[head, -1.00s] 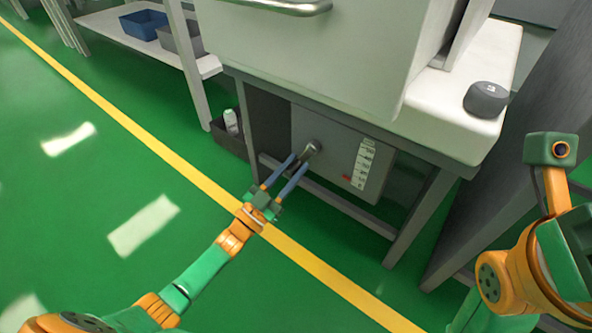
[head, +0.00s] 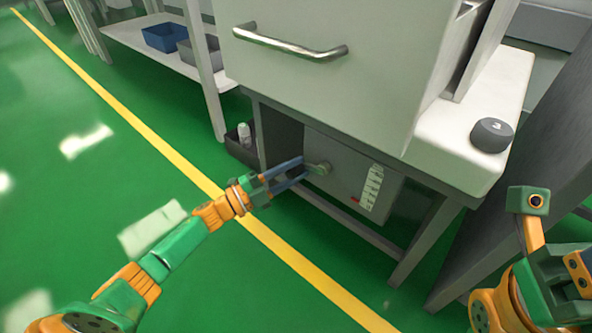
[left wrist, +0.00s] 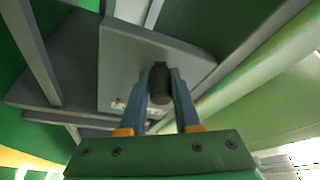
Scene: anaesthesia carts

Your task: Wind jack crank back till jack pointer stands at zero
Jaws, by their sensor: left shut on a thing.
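The jack crank (head: 323,168) is a grey metal piece on the front of a grey jack box (head: 340,156) under the bench. My left gripper (head: 308,168) comes to it from the left, its blue fingers shut on the crank. In the left wrist view the dark crank grip (left wrist: 159,84) stands between the two fingers. The white scale (head: 372,186) is on the box's right part; its figures are too small to read surely. The red jack pointer (head: 355,199) stands beside the lower part of the scale, a little above its bottom end. My right gripper's fingers are not visible.
A large white cabinet with a bar handle (head: 290,42) stands above the jack box. A bench leg (head: 425,228) and a low rail (head: 345,222) frame the box. A dark bin with a bottle (head: 243,135) is at left. The green floor in front is clear.

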